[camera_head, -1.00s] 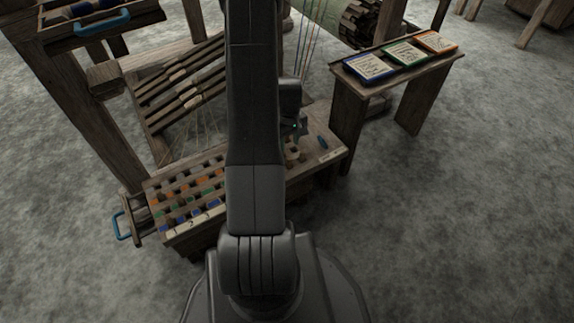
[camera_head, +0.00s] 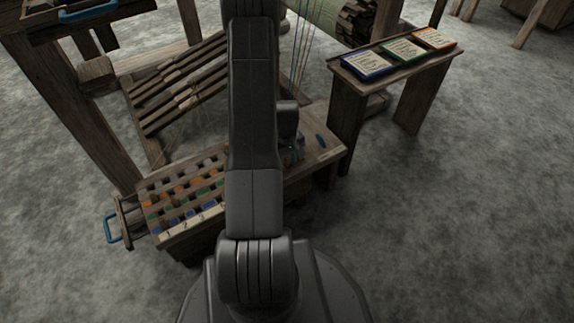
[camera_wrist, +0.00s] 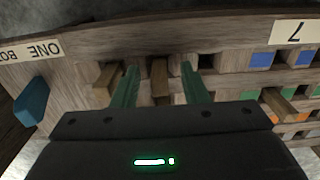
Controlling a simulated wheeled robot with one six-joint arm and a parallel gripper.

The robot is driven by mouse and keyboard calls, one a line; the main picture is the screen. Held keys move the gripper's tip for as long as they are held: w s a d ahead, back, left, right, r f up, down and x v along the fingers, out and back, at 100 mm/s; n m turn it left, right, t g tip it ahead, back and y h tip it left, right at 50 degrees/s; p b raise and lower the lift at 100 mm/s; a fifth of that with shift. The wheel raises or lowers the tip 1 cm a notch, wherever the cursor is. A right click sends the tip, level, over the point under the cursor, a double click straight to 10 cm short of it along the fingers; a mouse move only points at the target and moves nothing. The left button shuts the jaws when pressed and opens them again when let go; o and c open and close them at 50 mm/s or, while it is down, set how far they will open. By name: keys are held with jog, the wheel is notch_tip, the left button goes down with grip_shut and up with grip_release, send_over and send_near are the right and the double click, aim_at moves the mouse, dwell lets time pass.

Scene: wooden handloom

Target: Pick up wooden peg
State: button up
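In the wrist view, my gripper (camera_wrist: 160,88) has two green fingers spread apart over the wooden board (camera_wrist: 235,85). A brown wooden peg (camera_wrist: 159,72) stands between the fingers, with a gap visible on each side. A second wooden peg (camera_wrist: 108,80) is just outside the left finger. The dark gripper body hides the near part of the board. In the head view, my gripper (camera_head: 291,150) is low at the right part of the board, largely hidden behind my own arm, and the pegs there are not clear.
A blue piece (camera_wrist: 31,101) is at the left of the wrist view. In the head view, a side bench (camera_head: 385,68) with three coloured cards stands at the right; loom posts rise at the left.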

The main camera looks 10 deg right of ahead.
grip_shut()
